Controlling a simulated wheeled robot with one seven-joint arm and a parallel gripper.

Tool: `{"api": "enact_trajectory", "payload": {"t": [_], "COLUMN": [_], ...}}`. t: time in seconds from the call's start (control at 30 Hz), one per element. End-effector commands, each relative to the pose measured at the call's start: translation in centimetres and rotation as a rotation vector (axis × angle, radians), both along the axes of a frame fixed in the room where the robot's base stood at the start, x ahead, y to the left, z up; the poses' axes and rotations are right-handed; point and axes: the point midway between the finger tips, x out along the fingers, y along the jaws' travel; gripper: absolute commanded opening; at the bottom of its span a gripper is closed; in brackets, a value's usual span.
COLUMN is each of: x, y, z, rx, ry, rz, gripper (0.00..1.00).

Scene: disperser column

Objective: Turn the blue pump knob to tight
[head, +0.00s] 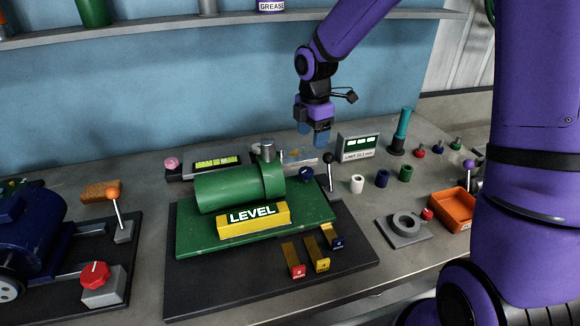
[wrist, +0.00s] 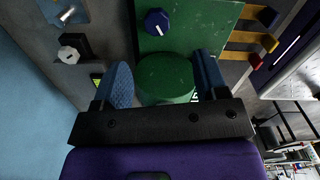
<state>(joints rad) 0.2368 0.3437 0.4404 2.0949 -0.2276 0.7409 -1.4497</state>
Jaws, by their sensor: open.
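The blue pump knob (head: 306,173) is a small dark blue knob at the right end of the green pump plate (head: 215,245). In the wrist view the knob (wrist: 157,21) shows near the top edge, round, with a white pointer mark. The green pump body (head: 235,190) lies on the plate with a yellow LEVEL block (head: 252,219) in front. My gripper (head: 319,139) points down, above and behind the knob in the head view. In the wrist view its blue fingers (wrist: 164,75) are spread apart, with the green pump end between them in the picture and the knob beyond. It holds nothing.
A black-knobbed lever (head: 329,170) stands close right of the knob. A LIMIT display box (head: 358,147) stands behind to the right. Red, yellow and blue tagged wedges (head: 319,262) lie in front. An orange tray (head: 454,209) sits at the right.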

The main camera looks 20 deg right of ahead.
Motion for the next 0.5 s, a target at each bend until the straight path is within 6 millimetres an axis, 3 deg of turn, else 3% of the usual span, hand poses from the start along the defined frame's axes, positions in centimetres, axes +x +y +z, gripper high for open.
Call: {"api": "enact_trajectory", "payload": {"t": [0.27, 0.5], "x": [0.4, 0.3], "y": [0.2, 0.2], "z": [-2.0, -6.1], "rx": [0.008, 0.008], "ry": [0.009, 0.013], "rz": [0.037, 0.037], "gripper": [0.67, 0.67]}}
